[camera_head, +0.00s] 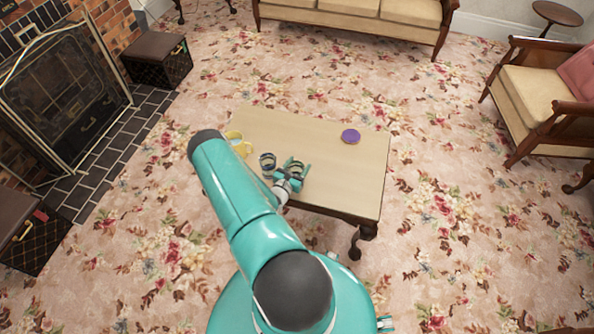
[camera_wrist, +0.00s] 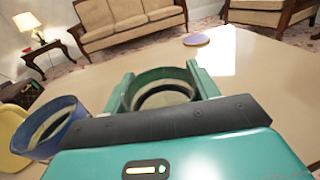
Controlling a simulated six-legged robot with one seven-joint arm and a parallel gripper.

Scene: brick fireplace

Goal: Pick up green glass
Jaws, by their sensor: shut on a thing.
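My gripper (camera_head: 291,172) is low over the near side of the wooden table (camera_head: 345,172). Its two teal fingers are shut on a green glass (camera_head: 297,163), one on each side of it. In the wrist view the green glass (camera_wrist: 162,82) stands upright between the fingers, with its round open rim facing up. My gripper's body (camera_wrist: 165,95) hides its lower part, so I cannot tell whether it touches the table.
A blue glass (camera_wrist: 50,128) stands just left of my gripper. Yellow items (camera_head: 237,140) are farther left on the table, and a purple disc (camera_head: 350,136) lies toward the far right. A sofa (camera_head: 350,10), an armchair (camera_head: 545,90) and a fireplace (camera_head: 65,80) surround the table.

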